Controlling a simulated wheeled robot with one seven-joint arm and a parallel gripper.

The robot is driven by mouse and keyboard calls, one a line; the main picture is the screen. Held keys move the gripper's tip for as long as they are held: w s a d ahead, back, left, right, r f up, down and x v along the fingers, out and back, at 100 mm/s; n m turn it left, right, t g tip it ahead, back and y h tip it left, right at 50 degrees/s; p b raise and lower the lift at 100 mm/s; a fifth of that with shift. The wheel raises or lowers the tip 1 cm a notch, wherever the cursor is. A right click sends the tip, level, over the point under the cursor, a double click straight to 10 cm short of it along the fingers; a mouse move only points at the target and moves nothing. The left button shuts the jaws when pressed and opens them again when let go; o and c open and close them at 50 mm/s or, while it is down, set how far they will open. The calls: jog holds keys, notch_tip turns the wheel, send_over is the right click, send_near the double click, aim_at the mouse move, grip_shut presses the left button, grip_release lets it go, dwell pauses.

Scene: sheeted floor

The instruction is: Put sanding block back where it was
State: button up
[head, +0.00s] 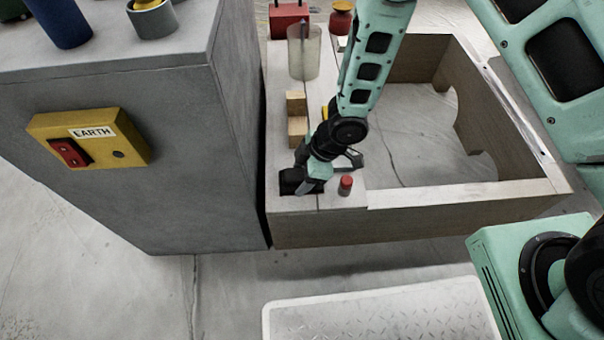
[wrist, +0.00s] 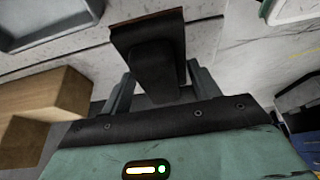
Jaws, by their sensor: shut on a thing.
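The sanding block (wrist: 147,42) is a dark block with a thin brownish edge, seen close up in the wrist view. My gripper (wrist: 158,88) has one finger on each side of its narrower dark part and is shut on it. In the head view my gripper (head: 304,186) points down at the near left end of the pale wooden bench top. The sanding block (head: 290,180) shows there as a dark shape at the fingers, partly hidden by them. I cannot tell whether it touches the bench top.
Stepped wooden blocks (head: 297,127) stand just behind my gripper, and a small red-capped container (head: 346,185) stands to its right. A translucent cylinder (head: 303,58) and red box (head: 288,20) are farther back. A grey cabinet (head: 180,150) borders the bench's left side.

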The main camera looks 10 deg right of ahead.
jog(key=o, duration=0.9)
jog(key=shift+o, duration=0.2)
jog(key=s+d+r+m+t+h+p, duration=0.1)
jog(key=d+r+m+h+p, duration=0.2)
jog(key=r, duration=0.9)
jog(key=s+d+r+m+t+p, duration=0.1)
jog(key=d+r+p, duration=0.25)
jog(key=r, duration=0.85)
jog(key=s+d+r+m+g, duration=0.1)
jog(key=s+r+m, duration=0.2)
jog(key=s+r, duration=0.2)
jog(key=s+d+r+m+g+h, duration=0.1)
jog(key=s+d+r+m, duration=0.1)
jog(key=s+r, duration=0.4)
jog(key=s+m, duration=0.1)
jog(key=s, duration=0.3)
jog(key=shift+s+d+b, duration=0.25)
jog(key=shift+s+b, duration=0.05)
jog(key=shift+s, duration=0.1)
